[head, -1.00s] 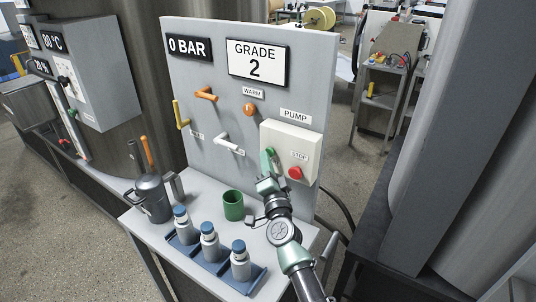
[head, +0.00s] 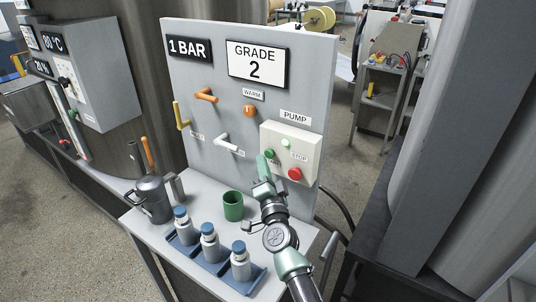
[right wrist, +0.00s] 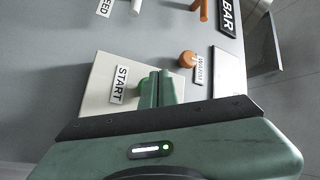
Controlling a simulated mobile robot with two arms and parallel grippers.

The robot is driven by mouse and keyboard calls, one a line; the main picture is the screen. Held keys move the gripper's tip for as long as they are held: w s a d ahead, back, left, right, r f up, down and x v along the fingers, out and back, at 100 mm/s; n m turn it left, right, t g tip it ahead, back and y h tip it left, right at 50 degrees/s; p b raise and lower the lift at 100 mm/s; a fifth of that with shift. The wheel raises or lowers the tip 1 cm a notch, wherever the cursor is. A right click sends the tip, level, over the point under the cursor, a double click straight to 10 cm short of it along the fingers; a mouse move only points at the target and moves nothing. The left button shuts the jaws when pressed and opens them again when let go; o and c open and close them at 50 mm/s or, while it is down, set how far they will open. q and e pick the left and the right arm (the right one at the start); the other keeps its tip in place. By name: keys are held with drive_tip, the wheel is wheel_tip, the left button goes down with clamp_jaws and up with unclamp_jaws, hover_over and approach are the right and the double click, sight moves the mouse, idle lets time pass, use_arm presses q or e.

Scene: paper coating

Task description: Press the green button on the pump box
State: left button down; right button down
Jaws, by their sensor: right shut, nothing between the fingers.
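The pump box (head: 310,145) is a pale box on the upright grey panel, under a PUMP label. My left gripper is not in view.
The panel display (head: 189,48) reads 1 BAR and the grade sign (head: 257,65) reads 2. A green cup (head: 233,206), a grey jug (head: 151,198) and a blue tray (head: 252,281) with blue-capped bottles stand on the bench below. Orange, yellow and white handles stick out of the panel.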

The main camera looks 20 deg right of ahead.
drive_tip(key=shift+a, duration=0.1)
drive_tip(key=s+a, duration=0.1)
drive_tip(key=a, duration=0.1)
drive_tip(key=s+a+p, duration=0.1)
drive_tip(key=s, duration=0.1)
drive_tip(key=shift+a, duration=0.4)
drive_tip(key=shift+f, duration=0.1)
idle(0.6)
